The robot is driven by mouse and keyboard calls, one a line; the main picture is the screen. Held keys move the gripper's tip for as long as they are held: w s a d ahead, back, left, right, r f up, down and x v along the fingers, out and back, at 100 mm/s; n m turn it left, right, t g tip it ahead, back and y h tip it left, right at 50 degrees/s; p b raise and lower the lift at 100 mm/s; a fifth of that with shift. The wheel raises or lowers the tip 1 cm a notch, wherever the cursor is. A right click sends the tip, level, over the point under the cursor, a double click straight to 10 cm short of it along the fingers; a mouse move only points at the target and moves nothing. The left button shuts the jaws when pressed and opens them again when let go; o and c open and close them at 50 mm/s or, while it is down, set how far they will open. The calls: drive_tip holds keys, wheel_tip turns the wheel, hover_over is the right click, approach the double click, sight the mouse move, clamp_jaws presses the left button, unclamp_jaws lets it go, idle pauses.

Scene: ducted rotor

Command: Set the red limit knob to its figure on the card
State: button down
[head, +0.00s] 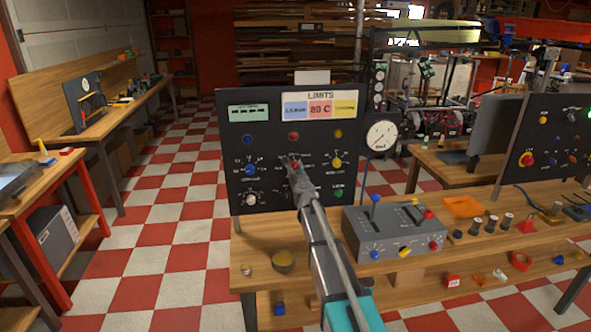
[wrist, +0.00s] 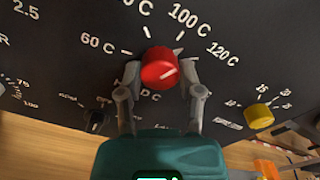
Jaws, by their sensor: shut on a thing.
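The red limit knob (wrist: 158,66) is on the black panel, in the middle of a scale with 60 C, 100 C and 120 C readable; one label between 60 and 100 is cut off at the top. Its white pointer line slants right and slightly up, roughly toward the 120 C side. My gripper (wrist: 160,80) has one finger on each side of the knob and is shut on it. In the head view my gripper (head: 296,172) reaches the panel and mostly hides the knob. The LIMITS card (head: 320,95) above shows 80 C on its red field.
A blue knob (head: 250,169) is left of my gripper and a yellow knob (head: 336,162) right of it. A grey control box (head: 395,232) with levers stands on the bench right of my arm. A round gauge (head: 381,136) stands beside the panel.

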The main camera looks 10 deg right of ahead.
drive_tip(key=n, duration=1.4)
idle(0.4)
drive_tip(key=shift+c, duration=1.3)
unclamp_jaws()
drive_tip(key=shift+s, duration=0.15)
drive_tip(key=s, duration=1.1)
drive_tip(key=shift+s, duration=0.35)
